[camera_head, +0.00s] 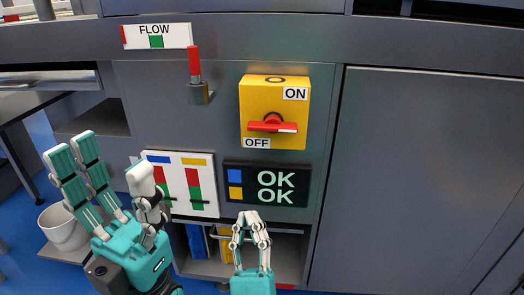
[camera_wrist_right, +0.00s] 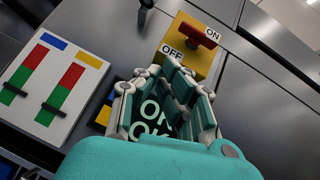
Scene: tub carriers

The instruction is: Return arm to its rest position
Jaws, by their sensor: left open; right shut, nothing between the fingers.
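My right gripper (camera_head: 250,218) is shut and empty in the lower middle of the head view, in front of the panel and below the display. Its closed fingers fill the middle of the right wrist view (camera_wrist_right: 172,78) and partly cover the display there. My left gripper (camera_head: 102,160) is open and empty at the left, its two long fingers spread apart from the opposing one. It covers part of the white slider board (camera_head: 205,162). Neither gripper holds anything.
A yellow switch box (camera_head: 275,90) with a red handle (camera_head: 272,124) is on the panel, above a display (camera_head: 233,167) reading OK twice. A red-topped lever (camera_head: 195,70) stands below the FLOW sign (camera_head: 140,36). A shelf opening (camera_head: 287,255) lies low; a white bucket (camera_head: 62,232) stands left.

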